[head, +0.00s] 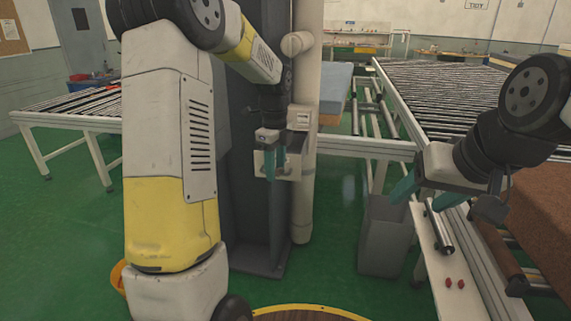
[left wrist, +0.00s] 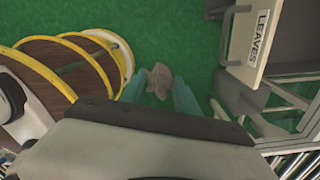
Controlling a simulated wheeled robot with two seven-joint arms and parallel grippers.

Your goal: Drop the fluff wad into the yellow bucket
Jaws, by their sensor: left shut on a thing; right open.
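My left gripper (head: 279,165) is in front of the dark column in the head view, pointing down. In the left wrist view its teal fingers (left wrist: 159,88) are shut on the fluff wad (left wrist: 159,79), a small tan, uneven lump, above the green floor. I cannot make out the wad in the head view. A yellow-orange rim (head: 117,278) shows low on the left, mostly hidden behind my left arm; it may be the yellow bucket, but too little shows to be sure. My right gripper (head: 428,194) is open and empty beside the right-hand frame.
A grey bin (head: 385,237) stands on the floor right of the column. A slatted table (head: 440,90) and a brown padded surface (head: 540,215) are on the right. Another slatted table (head: 75,100) is at left. A "LEAVES" sign (left wrist: 261,36) shows in the left wrist view.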

